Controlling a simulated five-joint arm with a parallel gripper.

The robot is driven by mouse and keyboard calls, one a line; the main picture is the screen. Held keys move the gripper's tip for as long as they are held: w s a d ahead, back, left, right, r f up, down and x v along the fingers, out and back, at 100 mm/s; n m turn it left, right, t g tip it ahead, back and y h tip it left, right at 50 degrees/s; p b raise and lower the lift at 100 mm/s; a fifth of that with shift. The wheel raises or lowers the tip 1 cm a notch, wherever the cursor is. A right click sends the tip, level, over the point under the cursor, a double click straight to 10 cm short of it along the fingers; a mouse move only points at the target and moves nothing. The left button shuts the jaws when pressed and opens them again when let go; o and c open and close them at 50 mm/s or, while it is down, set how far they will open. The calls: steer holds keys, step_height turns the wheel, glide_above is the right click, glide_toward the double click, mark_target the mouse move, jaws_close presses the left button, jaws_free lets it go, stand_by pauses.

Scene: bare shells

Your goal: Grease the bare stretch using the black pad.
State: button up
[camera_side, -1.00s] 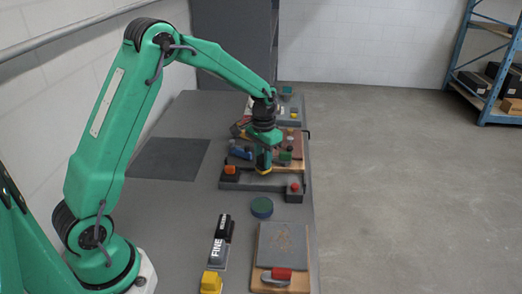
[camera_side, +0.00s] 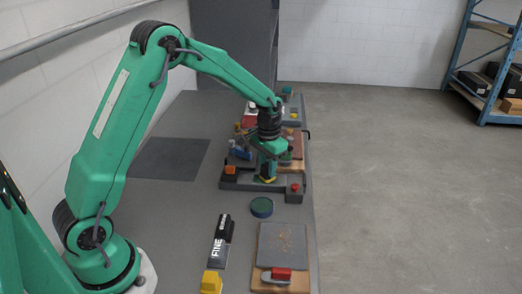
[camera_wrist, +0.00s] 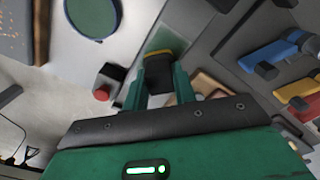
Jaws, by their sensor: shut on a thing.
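My gripper (camera_side: 267,168) is shut on the black pad, which has a yellow edge. The pad (camera_wrist: 160,70) shows between the fingers in the wrist view. It is over the grey rail (camera_side: 245,185), right at its surface or very close; I cannot tell if it touches. Beside the pad in the wrist view is a glossy greenish patch (camera_wrist: 170,40) on the rail; I cannot tell whether it is grease or the bare stretch. Part of the rail is hidden by the gripper. An orange block (camera_side: 230,170) sits at the rail's left end and a red knob (camera_side: 295,187) at its right end.
A round green-topped tin (camera_side: 262,207) stands nearer than the rail. A grey plate on a wooden board (camera_side: 283,243), a red-handled tool (camera_side: 276,274), a FINE block (camera_side: 218,251) and a yellow block (camera_side: 211,281) lie in front. Coloured parts crowd behind the rail. The left bench is clear.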

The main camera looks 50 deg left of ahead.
steer(key=shift+w+a, duration=0.6)
steer(key=shift+w+d, duration=0.5)
steer(key=shift+d, duration=0.1)
steer(key=shift+s+d, duration=1.35)
steer(key=shift+s, duration=0.1)
steer(key=shift+w+d, duration=0.5)
steer(key=shift+w+a, duration=1.35)
steer(key=shift+w+a+r, duration=0.1)
steer(key=shift+r, duration=0.05)
step_height(320, 180, up, 8)
